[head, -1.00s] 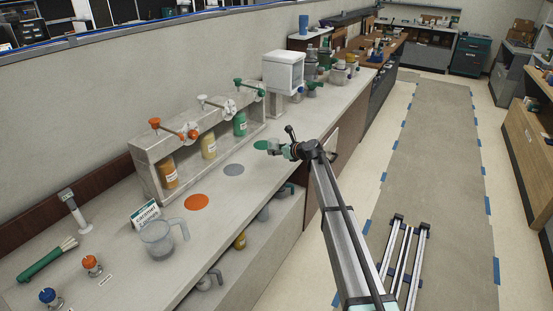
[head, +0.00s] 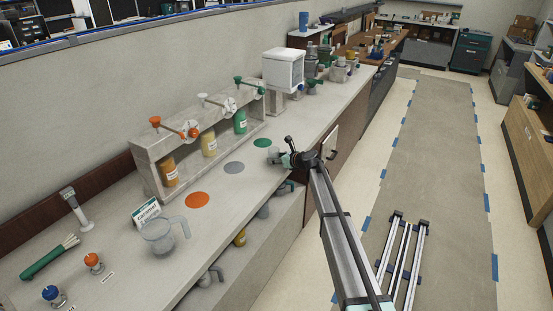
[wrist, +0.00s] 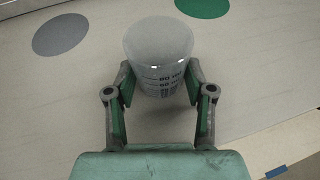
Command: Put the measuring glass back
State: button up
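The measuring glass (wrist: 158,55) is a small clear cup with dark graduation marks, in the middle of the wrist view. My gripper (wrist: 159,85) has one green finger on each side of it, and both appear to touch its wall. In the head view the glass (head: 273,154) shows small at the tip of my gripper (head: 281,158), near the counter's front edge. The green disc (head: 262,143) lies just behind it and the grey disc (head: 234,168) to its left. I cannot tell whether the glass rests on the counter or is slightly above it.
A dispenser rack (head: 205,135) with orange, white and green taps stands along the wall. A clear jug (head: 158,237) stands by the caramel sign (head: 146,213), near an orange disc (head: 197,200). A white box machine (head: 283,68) stands further back. The counter around the discs is clear.

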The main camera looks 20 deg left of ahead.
jog(key=shift+o, duration=0.8)
